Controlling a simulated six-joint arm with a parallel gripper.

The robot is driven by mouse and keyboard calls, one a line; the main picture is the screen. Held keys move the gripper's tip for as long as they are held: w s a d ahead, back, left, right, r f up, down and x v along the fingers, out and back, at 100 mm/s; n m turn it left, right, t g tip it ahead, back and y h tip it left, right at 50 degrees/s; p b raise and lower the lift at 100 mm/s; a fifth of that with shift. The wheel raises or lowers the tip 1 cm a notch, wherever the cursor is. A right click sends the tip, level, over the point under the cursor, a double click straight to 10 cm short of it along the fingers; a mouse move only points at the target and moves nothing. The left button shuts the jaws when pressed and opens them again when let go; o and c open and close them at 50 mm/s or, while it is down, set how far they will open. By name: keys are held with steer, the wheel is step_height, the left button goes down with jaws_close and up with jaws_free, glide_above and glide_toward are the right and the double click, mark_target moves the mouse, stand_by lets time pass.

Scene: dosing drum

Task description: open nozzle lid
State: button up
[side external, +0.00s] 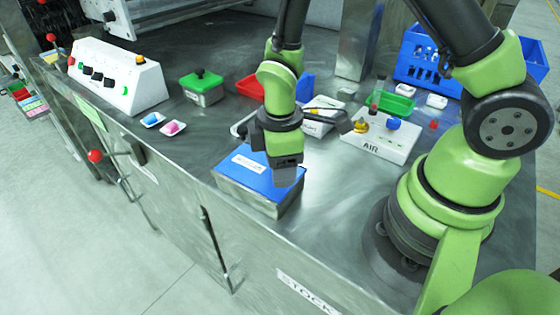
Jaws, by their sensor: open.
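A metal box (243,198) with a flat blue lid (245,172) stands near the front edge of the steel bench. The lid lies on the box and looks closed; its white label is too small to read, so I cannot confirm it is the nozzle lid. My gripper (287,178) points down over the right part of the blue lid and hides some of it. It is open, and I see nothing held in it. I cannot tell whether its fingers touch the lid.
A white control panel (119,78) is further left. A white AIR box (376,137) with knobs is right of my gripper. Red (249,89) and blue bins (415,53) stand behind.

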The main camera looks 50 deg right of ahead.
mark_target(239, 159)
jaws_close()
steer(key=w, duration=0.9)
steer(key=shift+w+a, duration=0.3)
steer(key=shift+a, duration=0.05)
jaws_free()
step_height(239, 159, up, 10)
stand_by(0.4)
